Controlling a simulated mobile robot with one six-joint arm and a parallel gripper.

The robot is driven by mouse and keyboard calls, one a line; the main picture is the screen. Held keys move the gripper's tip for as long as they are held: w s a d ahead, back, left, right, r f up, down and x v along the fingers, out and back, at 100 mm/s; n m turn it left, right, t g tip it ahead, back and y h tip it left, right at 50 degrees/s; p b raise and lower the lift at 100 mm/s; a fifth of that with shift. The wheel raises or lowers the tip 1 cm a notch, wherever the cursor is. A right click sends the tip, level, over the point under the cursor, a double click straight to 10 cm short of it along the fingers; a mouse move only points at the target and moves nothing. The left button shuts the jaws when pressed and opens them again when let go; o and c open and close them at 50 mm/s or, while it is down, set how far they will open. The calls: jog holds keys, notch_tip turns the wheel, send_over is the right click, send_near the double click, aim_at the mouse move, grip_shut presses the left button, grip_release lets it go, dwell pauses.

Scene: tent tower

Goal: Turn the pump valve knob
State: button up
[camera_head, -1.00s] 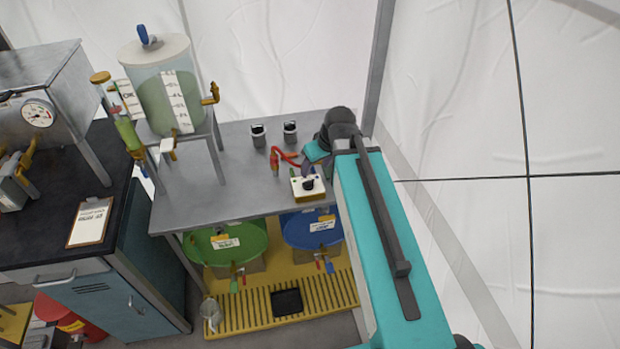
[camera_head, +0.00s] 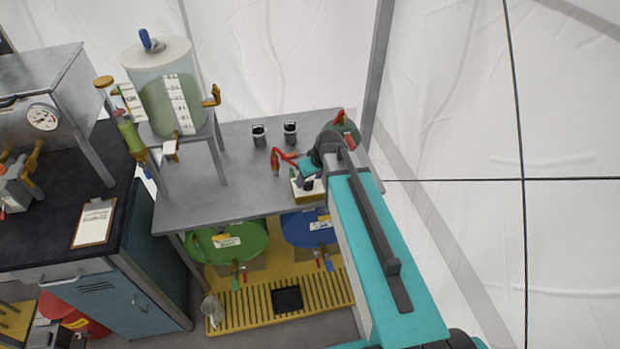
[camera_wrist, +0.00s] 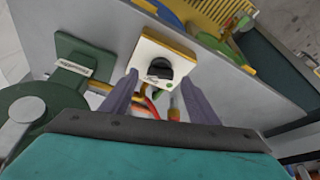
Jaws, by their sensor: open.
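The valve knob (camera_wrist: 160,68) is a dark round knob on a white-topped box (camera_wrist: 147,47) with yellow sides. In the head view the knob (camera_head: 308,184) sits on the same box (camera_head: 307,195) at the bench's front right. My gripper (camera_wrist: 159,78) is open and empty, its two grey fingers pointing toward the box. In the wrist view the knob appears between the fingertips; I cannot tell whether they touch it. In the head view my wrist hangs over the box and partly hides it and the knob.
A green pump-like unit (camera_wrist: 50,115) stands close to the left of the box in the wrist view. A red hose (camera_head: 276,160) curves behind the box. Two dark cups (camera_head: 290,133) stand behind on the bench (camera_head: 215,202). A green-filled tank (camera_head: 165,100) is farther left.

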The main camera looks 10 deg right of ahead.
jog(key=shift+x, duration=0.85)
jog(key=c, duration=1)
jog(key=shift+c, duration=0.2)
